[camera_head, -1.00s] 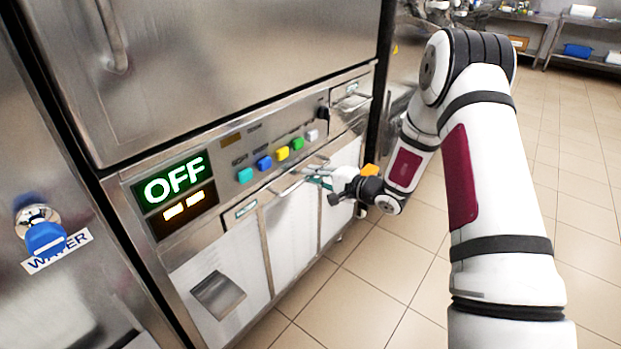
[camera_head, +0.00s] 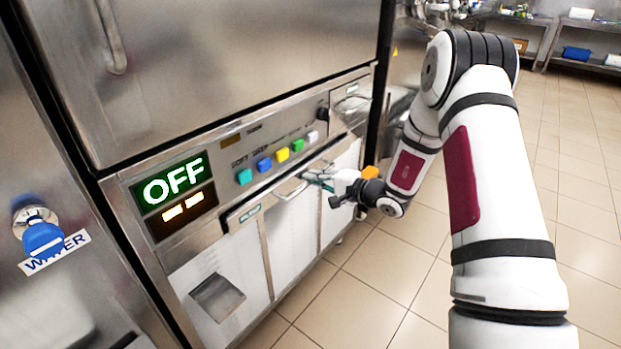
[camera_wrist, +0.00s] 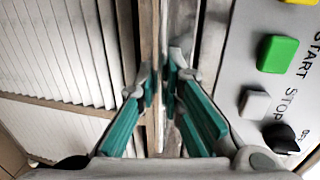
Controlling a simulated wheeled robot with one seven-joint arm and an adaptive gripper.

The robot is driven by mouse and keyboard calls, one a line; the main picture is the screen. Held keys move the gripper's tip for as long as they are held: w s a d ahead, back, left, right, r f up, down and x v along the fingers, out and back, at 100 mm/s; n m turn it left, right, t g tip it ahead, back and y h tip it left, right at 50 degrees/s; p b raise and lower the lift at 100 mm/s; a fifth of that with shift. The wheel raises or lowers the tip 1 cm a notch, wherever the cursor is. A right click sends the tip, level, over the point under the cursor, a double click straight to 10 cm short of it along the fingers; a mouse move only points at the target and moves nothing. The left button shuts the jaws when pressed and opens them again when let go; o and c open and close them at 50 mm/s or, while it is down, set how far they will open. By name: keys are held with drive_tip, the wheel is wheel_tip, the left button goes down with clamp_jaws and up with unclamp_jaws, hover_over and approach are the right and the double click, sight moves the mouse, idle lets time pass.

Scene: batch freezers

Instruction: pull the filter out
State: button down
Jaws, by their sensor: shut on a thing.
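The filter (camera_head: 262,205) is a thin, metal-edged piece under the control panel of the steel machine, with a small label at its left end and a bar handle (camera_head: 285,191) on its front. Its front edge stands slightly out from the machine. My gripper (camera_head: 318,180) is at the right part of the handle, shut on it. In the wrist view my gripper (camera_wrist: 162,85) has its teal-padded fingers close together around the narrow metal bar. The exact contact is partly hidden by the fingertips.
Above the filter are an OFF display (camera_head: 175,182), coloured buttons (camera_head: 283,154) and a black knob (camera_head: 322,113). White panels (camera_head: 292,230) and a metal chute (camera_head: 217,298) lie below. A blue water tap (camera_head: 43,238) is at left. The tiled floor (camera_head: 400,262) at right is clear.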

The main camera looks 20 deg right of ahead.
drive_tip(key=f+b+v, duration=0.2)
drive_tip(key=v, duration=0.9)
drive_tip(key=f+b+v, duration=0.2)
drive_tip(key=b+v, duration=0.1)
drive_tip(key=v, duration=0.8)
drive_tip(key=shift+s+d+f, duration=0.2)
drive_tip(key=shift+s+f, duration=0.15)
drive_tip(key=c, duration=2)
unclamp_jaws()
drive_tip(key=v, duration=1.2)
